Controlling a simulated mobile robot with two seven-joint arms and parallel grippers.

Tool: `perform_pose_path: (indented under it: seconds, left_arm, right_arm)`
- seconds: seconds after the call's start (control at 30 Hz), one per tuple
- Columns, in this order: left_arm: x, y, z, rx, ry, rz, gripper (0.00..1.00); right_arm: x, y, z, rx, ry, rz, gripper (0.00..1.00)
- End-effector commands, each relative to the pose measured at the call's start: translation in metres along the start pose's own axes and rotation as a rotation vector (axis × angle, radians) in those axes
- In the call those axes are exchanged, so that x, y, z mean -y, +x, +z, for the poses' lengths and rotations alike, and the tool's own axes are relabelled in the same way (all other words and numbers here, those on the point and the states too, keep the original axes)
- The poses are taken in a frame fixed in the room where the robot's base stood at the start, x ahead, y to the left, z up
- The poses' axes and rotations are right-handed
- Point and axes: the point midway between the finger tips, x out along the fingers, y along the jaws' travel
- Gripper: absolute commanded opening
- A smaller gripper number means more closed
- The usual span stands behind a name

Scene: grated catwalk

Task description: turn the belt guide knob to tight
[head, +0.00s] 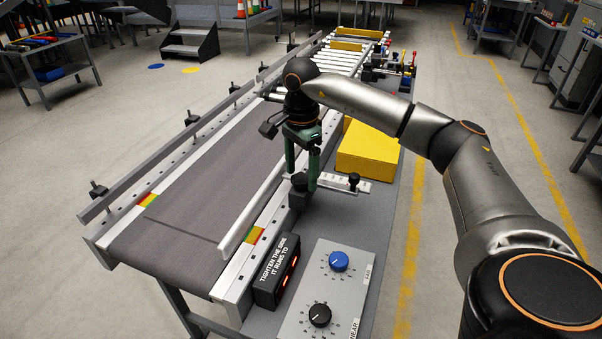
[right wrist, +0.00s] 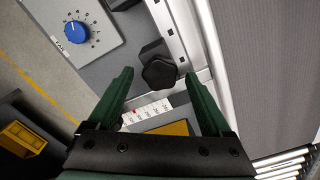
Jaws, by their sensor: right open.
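A black lobed knob (right wrist: 160,73) sits beside the metal guide rail in the right wrist view, framed between my fingertips with a gap on each side. It looks to be the belt guide knob; its dark block (head: 299,198) shows in the head view below the fingers, partly hidden. My right gripper (head: 303,178) has green fingers, points down over this block and is open and empty. I cannot tell how far the tips are above the knob. A white scale plate (head: 330,181) runs from the block to a small black knob (head: 354,181). My left gripper is not in view.
A control panel (head: 310,291) has a blue dial (head: 338,261) marked FAR and a black dial (head: 319,315) marked NEAR. A sign box (head: 277,276) reads "TIGHTEN THE SIDE IT RUNS TO", with red lights. A yellow box (head: 367,150) stands behind the scale. The grey belt (head: 190,205) is clear.

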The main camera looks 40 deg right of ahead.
Motion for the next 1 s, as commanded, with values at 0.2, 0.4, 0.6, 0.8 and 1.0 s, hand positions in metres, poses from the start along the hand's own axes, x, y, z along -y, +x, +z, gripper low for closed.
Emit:
perform_pose_path:
  seconds: [0.2,0.4,0.6,0.8,1.0]
  left_arm:
    - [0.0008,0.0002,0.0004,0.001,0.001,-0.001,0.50]
    - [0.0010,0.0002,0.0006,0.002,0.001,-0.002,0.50]
    - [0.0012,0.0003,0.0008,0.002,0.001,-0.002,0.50]
    - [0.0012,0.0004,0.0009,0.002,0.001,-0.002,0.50]
    - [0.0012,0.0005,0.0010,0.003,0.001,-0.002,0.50]
  right_arm:
    - [-0.0001,0.0030,-0.0001,0.000,0.000,0.000,0.83]
    - [-0.0001,0.0028,0.0000,0.000,0.000,0.000,0.72]
    - [0.0000,0.0027,0.0001,0.000,0.000,0.000,0.50]
    - [-0.0001,0.0027,0.0002,0.000,0.000,0.001,0.27]
    - [-0.0002,0.0026,0.0002,0.000,0.000,0.001,0.05]
